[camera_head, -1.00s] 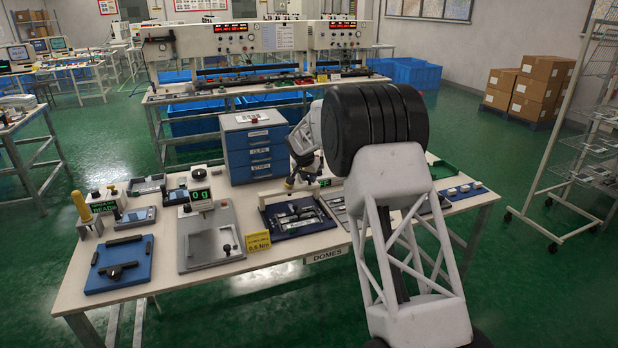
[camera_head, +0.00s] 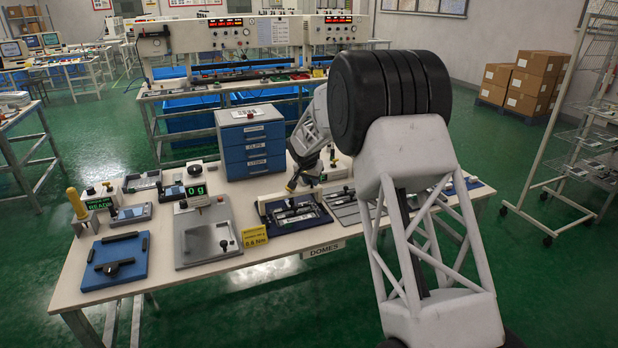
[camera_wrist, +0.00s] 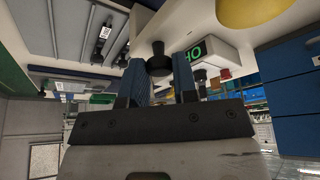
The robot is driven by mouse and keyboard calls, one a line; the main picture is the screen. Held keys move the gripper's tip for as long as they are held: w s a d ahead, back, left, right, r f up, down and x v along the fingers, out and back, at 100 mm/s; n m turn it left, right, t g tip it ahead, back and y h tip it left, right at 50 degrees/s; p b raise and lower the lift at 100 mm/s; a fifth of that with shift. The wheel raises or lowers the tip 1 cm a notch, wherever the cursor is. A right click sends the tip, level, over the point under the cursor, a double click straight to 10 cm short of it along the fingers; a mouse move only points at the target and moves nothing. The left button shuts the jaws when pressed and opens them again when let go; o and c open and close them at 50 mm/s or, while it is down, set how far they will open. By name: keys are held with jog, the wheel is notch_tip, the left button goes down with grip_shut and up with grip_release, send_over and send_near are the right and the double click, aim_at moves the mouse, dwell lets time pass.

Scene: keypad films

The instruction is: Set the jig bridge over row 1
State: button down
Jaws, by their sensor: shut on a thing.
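My gripper (camera_head: 293,186) is over the back edge of a dark blue tray with grey strips (camera_head: 296,214), near the middle of the bench. The wrist view shows its two blue fingers (camera_wrist: 160,82) closed about a black knob (camera_wrist: 158,61). What hangs below the knob is hidden or too small to tell, so I cannot make out the whole jig bridge. A grey plate with strips (camera_head: 357,208) lies to the right of the tray. Grey strips with small labels also show at the upper left of the wrist view (camera_wrist: 103,33). I cannot tell which is row 1.
A blue drawer cabinet (camera_head: 251,146) stands behind, left of my gripper. A scale (camera_head: 209,238) and a yellow sign (camera_head: 254,236) are left of the tray. A blue mat (camera_head: 111,278) with a black knobbed bar (camera_head: 114,266) lies far left. A green display (camera_wrist: 193,53) is near the fingers.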

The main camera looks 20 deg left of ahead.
jog(key=shift+s+d+r, duration=0.1)
jog(key=shift+s+d, duration=0.1)
jog(key=shift+d, duration=0.05)
jog(key=c, duration=0.9)
grip_release()
jog(key=v, duration=0.7)
jog(key=shift+s+r, duration=0.2)
jog(key=shift+r, duration=0.1)
